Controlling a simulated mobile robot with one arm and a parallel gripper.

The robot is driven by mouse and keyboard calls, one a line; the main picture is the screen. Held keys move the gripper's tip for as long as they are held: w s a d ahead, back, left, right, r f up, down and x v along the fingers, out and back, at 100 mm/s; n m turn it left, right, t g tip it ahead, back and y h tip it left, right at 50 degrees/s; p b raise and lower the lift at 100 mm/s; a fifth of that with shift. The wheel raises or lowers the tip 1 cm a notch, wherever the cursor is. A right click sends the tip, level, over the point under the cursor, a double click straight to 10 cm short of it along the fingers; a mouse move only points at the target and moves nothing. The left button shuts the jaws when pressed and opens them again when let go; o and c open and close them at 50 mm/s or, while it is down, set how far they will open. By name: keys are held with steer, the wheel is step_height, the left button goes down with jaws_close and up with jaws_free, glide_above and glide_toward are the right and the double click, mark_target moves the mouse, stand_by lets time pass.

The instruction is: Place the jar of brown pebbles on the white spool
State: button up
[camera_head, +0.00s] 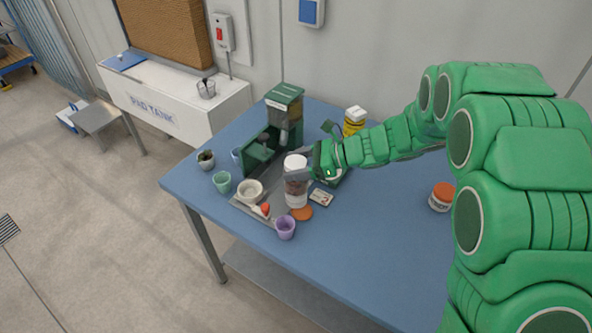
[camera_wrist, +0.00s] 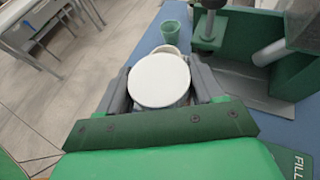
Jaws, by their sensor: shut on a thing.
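The jar of brown pebbles (camera_head: 294,184) is upright, with a white lid (camera_head: 295,162). My gripper (camera_head: 297,176) is shut on it. In the wrist view the round white lid (camera_wrist: 159,80) fills the space between the two grey fingers (camera_wrist: 160,88). Directly under the jar is a white, rounded piece that looks like the white spool (camera_head: 297,201), mostly covered by the jar. I cannot tell whether the jar touches it or hangs just above it. The spool is hidden in the wrist view.
A green press-like machine (camera_head: 284,104) stands behind the jar. A white bowl (camera_head: 249,194), green cup (camera_head: 222,182), purple cup (camera_head: 286,229), orange disc (camera_head: 303,213) and small card (camera_head: 321,197) lie around it. An orange-lidded jar (camera_head: 441,197) stands right. The blue table's front right is clear.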

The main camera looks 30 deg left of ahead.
steer(key=shift+f, duration=1.05)
steer(key=shift+f, duration=0.1)
steer(key=o, duration=1.4)
steer(key=shift+w+d+r, duration=0.15)
steer(key=shift+d+r, duration=0.05)
steer(key=shift+d, duration=0.05)
steer(key=v, duration=1.1)
steer(key=shift+d+r, duration=0.15)
